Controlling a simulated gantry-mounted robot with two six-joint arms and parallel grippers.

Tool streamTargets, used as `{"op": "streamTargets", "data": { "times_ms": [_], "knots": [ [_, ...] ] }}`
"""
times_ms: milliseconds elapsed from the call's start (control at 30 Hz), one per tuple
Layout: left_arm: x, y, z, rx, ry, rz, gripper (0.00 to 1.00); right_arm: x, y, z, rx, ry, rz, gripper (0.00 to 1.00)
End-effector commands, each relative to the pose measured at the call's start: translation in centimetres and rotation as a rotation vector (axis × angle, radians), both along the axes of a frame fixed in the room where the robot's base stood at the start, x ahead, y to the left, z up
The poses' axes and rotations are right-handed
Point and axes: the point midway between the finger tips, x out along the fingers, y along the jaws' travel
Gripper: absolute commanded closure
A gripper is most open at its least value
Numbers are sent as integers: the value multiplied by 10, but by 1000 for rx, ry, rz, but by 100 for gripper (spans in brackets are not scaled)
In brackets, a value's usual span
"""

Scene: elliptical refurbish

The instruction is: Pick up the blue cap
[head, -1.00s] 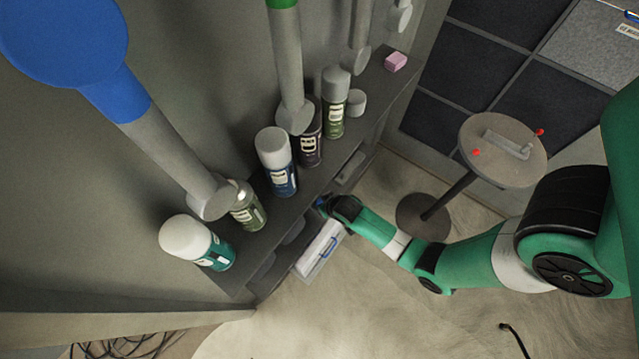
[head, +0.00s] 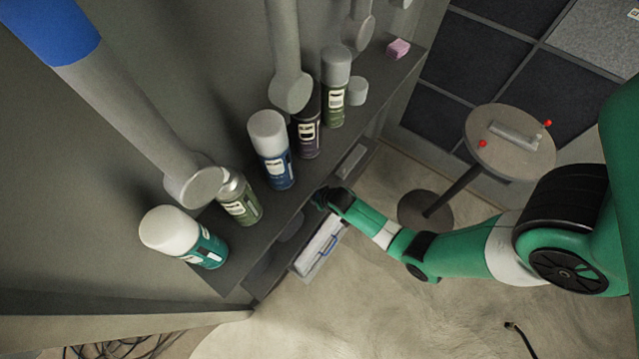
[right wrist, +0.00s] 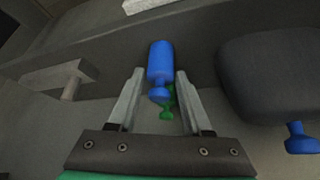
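A blue cap (right wrist: 160,60) with a rounded knob end shows in the right wrist view, beyond and between the fingertips. My right gripper (right wrist: 159,76) is open, with one finger on either side of the cap's lower part. I cannot tell whether a finger touches it. A smaller green knobbed piece (right wrist: 167,106) is partly hidden behind the blue cap. Another blue knobbed piece (right wrist: 300,138) is at the right edge, under a dark rounded block. In the head view my right gripper (head: 320,198) is at the shelf's front edge, its fingers hidden. My left gripper is not in view.
Several spray cans, including a blue one (head: 272,150) and a teal one (head: 205,248), stand on the dark shelf (head: 262,232). A round table (head: 508,155) stands right; the floor between is open.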

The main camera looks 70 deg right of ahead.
Motion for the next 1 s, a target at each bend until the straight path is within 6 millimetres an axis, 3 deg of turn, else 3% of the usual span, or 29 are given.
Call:
{"op": "streamTargets", "data": {
  "times_ms": [33,267,667,867,1000],
  "knots": [
    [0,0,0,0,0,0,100,0,0,0,0,0,0,61],
    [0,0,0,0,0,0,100,0,0,0,0,0,0,100],
    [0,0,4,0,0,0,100,0,0,6,0,0,0,100],
    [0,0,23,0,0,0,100,0,1,40,-1,-2,1,100],
    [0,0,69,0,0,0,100,-4,30,80,0,3,9,100]
  ]
}}
